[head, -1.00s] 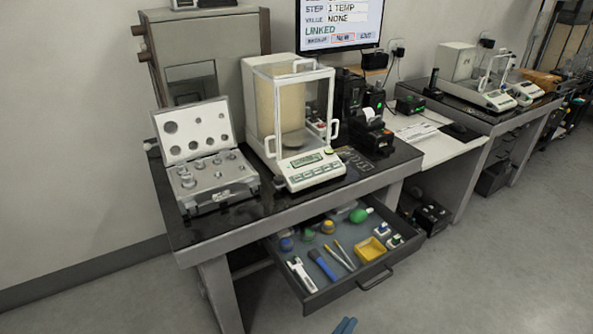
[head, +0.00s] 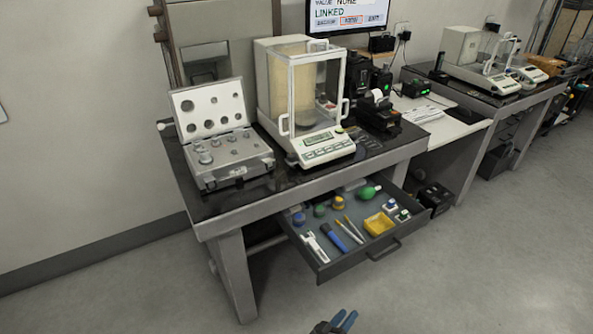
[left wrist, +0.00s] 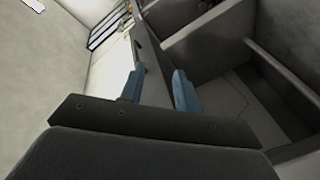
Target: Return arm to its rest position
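My left gripper (head: 342,322) shows at the bottom edge of the head view, low in front of the open drawer and apart from it. Its two blue fingers stand apart with nothing between them. In the left wrist view the same gripper (left wrist: 158,88) is open and empty. My right gripper is in neither view.
The weighing table (head: 240,205) carries an open case of weights (head: 235,165) and a glass-walled balance (head: 328,148). The floor (head: 450,280) in front is clear.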

